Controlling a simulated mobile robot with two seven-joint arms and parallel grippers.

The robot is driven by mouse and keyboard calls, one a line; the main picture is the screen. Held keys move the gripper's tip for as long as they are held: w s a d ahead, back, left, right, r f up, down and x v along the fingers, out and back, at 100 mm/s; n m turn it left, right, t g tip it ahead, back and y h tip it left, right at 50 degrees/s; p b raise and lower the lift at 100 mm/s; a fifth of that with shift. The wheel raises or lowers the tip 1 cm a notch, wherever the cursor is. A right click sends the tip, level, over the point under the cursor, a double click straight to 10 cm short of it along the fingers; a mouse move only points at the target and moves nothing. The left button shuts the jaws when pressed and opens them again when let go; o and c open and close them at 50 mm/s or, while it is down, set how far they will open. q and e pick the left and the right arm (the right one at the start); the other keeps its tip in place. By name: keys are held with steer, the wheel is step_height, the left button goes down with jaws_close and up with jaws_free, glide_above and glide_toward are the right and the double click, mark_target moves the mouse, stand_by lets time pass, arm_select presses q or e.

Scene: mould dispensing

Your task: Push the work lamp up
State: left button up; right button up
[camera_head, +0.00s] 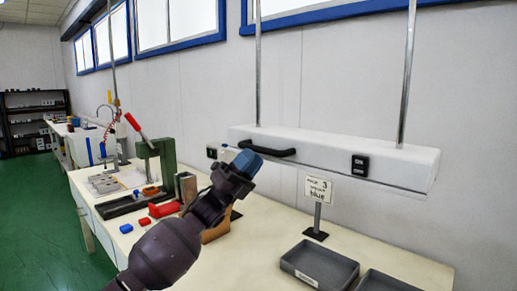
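The work lamp (330,153) is a long white box hanging on two metal poles along the wall, above the bench. A black handle (273,145) is on its front, with a dark switch (360,166) to the right. My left gripper (246,164) is raised in front of the lamp's left part, its blue-grey tip overlapping the left end of the handle. I cannot tell whether it touches the handle or lamp, or whether its fingers are open or shut. My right gripper is not in view.
Below the lamp, the pale bench (262,238) carries a sign (318,189) on a post and a grey tray (319,265). A green press (158,160), a red block (164,209) and blue blocks stand left. Bare bench lies between arm and trays.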

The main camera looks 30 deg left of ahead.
mark_target(259, 150)
arm_select(q)
steer(key=shift+x, duration=1.75)
jaws_close()
